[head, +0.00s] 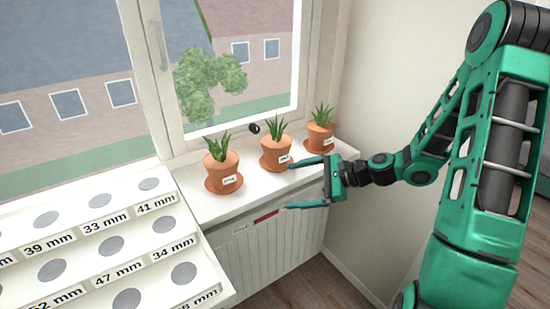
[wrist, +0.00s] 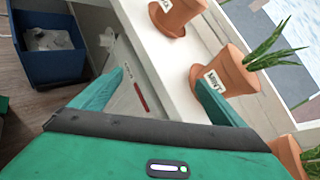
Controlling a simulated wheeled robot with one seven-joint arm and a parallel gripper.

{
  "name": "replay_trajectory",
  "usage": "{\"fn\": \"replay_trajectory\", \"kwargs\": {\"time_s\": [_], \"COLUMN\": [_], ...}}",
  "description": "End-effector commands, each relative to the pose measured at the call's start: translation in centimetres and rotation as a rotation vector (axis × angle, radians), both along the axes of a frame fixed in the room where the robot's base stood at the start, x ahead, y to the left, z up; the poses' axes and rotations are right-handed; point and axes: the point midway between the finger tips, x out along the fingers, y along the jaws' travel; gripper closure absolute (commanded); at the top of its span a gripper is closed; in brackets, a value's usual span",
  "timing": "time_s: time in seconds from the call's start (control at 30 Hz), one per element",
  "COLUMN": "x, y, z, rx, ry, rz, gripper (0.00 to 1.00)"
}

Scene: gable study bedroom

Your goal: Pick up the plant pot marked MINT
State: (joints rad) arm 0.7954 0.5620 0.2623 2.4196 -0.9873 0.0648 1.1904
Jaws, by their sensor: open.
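Three terracotta pots with spiky green plants stand in a row on the white windowsill, each with a white label. The middle pot (head: 270,164) also shows in the wrist view (wrist: 234,72), where its label appears to read MINT. The left pot (head: 216,178) and the right pot (head: 318,140) have labels I cannot read surely. My gripper (head: 288,187) is open and empty, in front of the sill by the middle pot. In the wrist view my gripper (wrist: 160,78) has its right finger close to the MINT pot; I cannot tell whether they touch.
A white stepped rack (head: 135,238) with grey discs and mm labels is at the left. A radiator (head: 270,254) is below the sill (head: 243,197). A small black object (head: 254,128) is near the window frame. A blue bin (wrist: 45,70) is on the floor.

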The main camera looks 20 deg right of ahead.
Motion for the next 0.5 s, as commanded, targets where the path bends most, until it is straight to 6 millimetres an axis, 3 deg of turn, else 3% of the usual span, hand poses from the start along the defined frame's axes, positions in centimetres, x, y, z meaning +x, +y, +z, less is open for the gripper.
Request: {"fn": "replay_trajectory", "kwargs": {"time_s": [0.2,0.5], "x": [4.4,7.0], "y": [-1.7,-4.2], "z": [2.9,5.1], "rx": [0.409,0.678], "ry": [0.054,0.091], "rz": [-0.234,-0.370], "gripper": [0.06,0.06]}}
